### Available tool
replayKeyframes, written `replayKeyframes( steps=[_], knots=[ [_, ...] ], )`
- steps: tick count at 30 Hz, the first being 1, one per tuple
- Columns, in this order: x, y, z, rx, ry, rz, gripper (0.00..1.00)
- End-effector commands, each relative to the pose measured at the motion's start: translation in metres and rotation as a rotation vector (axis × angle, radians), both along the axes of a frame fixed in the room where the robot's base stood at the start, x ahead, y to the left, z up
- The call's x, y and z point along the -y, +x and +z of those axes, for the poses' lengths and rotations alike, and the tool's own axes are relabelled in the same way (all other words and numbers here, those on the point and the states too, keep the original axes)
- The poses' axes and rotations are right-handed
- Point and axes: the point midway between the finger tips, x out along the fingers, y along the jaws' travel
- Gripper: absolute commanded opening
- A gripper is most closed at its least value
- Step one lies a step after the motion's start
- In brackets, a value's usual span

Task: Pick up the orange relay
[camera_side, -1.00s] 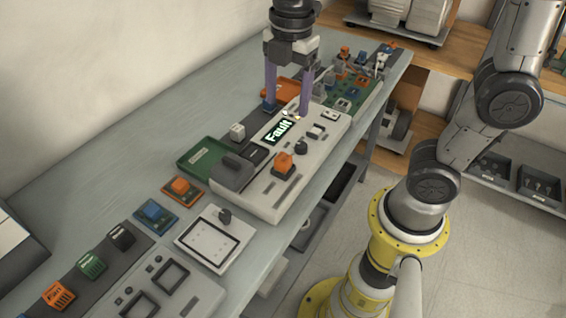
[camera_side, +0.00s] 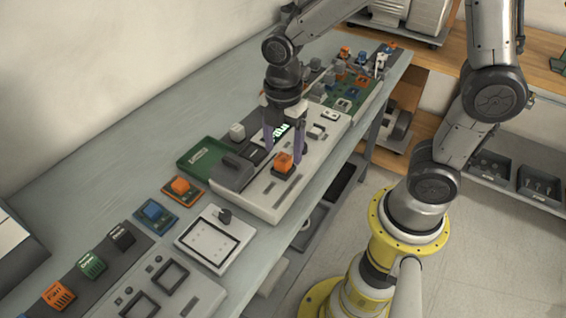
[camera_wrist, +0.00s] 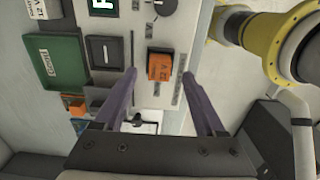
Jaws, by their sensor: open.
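An orange relay (camera_side: 283,162) sits on a dark socket on the light grey control panel. In the wrist view the orange relay (camera_wrist: 160,67), marked "12 V", lies between the lines of my two fingers, beyond their tips. My gripper (camera_side: 284,157) has purple fingers and is open and empty, above the panel and close to the relay. It also shows in the wrist view (camera_wrist: 159,74). Another orange relay (camera_side: 180,186) sits on an orange base to the left. An orange block marked "Fan" (camera_side: 58,296) is at the lower left.
The panel (camera_side: 262,207) has a knob, switches and a lit display partly hidden by my gripper. A green tray (camera_side: 200,157) lies to its left. A blue relay (camera_side: 153,210) and a white-framed unit (camera_side: 214,238) are nearer the front. The bench's wall side (camera_side: 110,150) is clear.

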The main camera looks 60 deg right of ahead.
Motion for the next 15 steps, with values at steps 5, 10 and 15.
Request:
replayKeyframes(
  steps=[5, 10, 15],
  knots=[
    [0.001, 0.0, -0.023, -0.002, 0.0, 0.0, 0.72],
    [0.001, 0.001, -0.029, 0.001, 0.0, 0.0, 0.72],
    [0.0, 0.001, -0.029, 0.001, 0.0, 0.0, 0.69]
  ],
)
